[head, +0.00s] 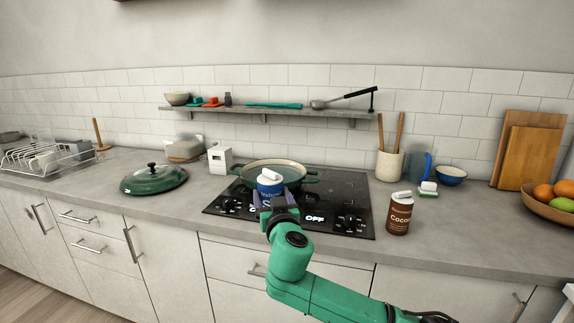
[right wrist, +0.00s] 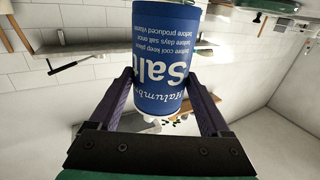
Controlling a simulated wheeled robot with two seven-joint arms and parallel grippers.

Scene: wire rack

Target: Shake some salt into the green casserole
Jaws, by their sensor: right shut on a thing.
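The green casserole (head: 308,178) stands uncovered on the black cooktop, with a pale inside. My right gripper (head: 271,195) is shut on a blue salt can (head: 269,186) with a white cap, in front of the casserole and covering part of its near side. The can looks roughly upright, cap up. In the right wrist view, which is upside down, both fingers (right wrist: 160,80) press the sides of the salt can (right wrist: 163,45), and its label reads inverted. My left gripper is out of view.
The green lid (head: 153,181) lies on the counter at left. A white box-like item (head: 219,158) stands beside the cooktop (head: 345,190). A brown cocoa can (head: 399,214) stands to the right. The shelf (head: 280,110) with utensils hangs above the cooktop.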

